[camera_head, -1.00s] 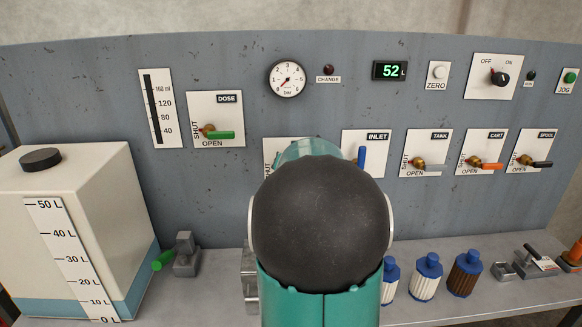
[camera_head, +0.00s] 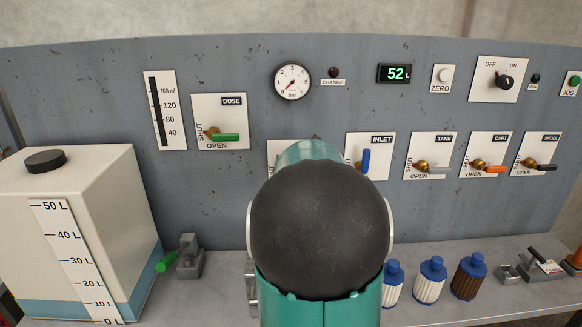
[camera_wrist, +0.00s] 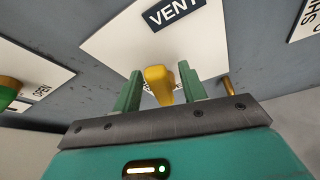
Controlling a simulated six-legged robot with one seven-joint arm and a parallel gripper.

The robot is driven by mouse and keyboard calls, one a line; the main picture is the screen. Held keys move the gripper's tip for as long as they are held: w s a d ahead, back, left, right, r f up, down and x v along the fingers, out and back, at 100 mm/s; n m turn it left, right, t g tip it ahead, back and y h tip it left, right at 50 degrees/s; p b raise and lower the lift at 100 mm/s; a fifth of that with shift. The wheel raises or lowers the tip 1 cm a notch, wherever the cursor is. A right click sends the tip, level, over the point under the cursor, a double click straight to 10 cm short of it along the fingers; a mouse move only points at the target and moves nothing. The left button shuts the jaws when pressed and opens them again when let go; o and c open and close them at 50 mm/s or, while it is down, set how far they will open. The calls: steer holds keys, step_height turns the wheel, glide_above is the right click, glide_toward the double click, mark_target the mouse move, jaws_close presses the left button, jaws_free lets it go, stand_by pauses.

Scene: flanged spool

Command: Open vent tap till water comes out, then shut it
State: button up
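The vent tap's yellow handle (camera_wrist: 160,84) shows in the wrist view on a white plate marked VENT (camera_wrist: 140,38). My gripper (camera_wrist: 160,88) is open, with one green finger on each side of the handle. Gaps show between the handle and both fingers, so it looks ungripped. A brass piece (camera_wrist: 228,88) sticks out to the right of the fingers; no water shows at it. In the head view my arm hides the vent tap, and only an edge of its plate (camera_head: 275,158) shows.
The INLET tap with its blue handle (camera_head: 366,160) is close to the right of my arm. The DOSE tap's green handle (camera_head: 225,137) is to the left. The gauge (camera_head: 292,82) reads low, and the display (camera_head: 394,73) reads 52 L. Filter cartridges (camera_head: 431,278) stand on the bench.

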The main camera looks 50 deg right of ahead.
steer(key=v, duration=1.3)
steer(key=shift+s+a, duration=0.2)
steer(key=shift+a, duration=0.1)
steer(key=shift+a+r, duration=0.1)
steer(key=shift+r, duration=0.05)
